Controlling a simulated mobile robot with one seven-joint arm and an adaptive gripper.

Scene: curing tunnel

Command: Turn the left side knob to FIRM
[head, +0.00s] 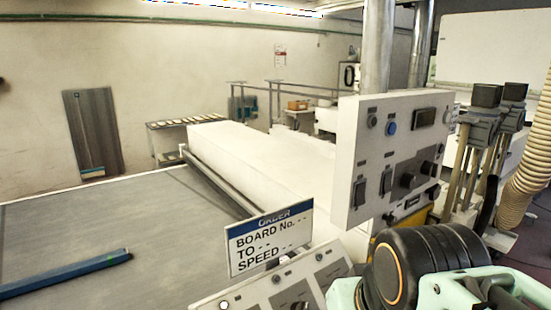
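A white upright control panel (388,155) stands right of centre. It carries two dark knobs low on its right half, a left one (407,181) and a right one (429,168). A lower sloped panel (285,283) in front has a dark knob (300,306) cut by the bottom edge. I cannot tell which knob is the left side knob. No FIRM mark is readable and the knob settings cannot be made out. Black and mint-green parts of my arm fill the bottom right and hide the sloped panel's right part. My gripper's fingers do not show.
An order sign (270,240) reading "BOARD No., TO, SPEED" stands behind the sloped panel. A grey belt (120,225) with a blue bar (65,274) lies left, leading to the white tunnel housing (250,160). A ribbed hose (528,150) hangs at far right.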

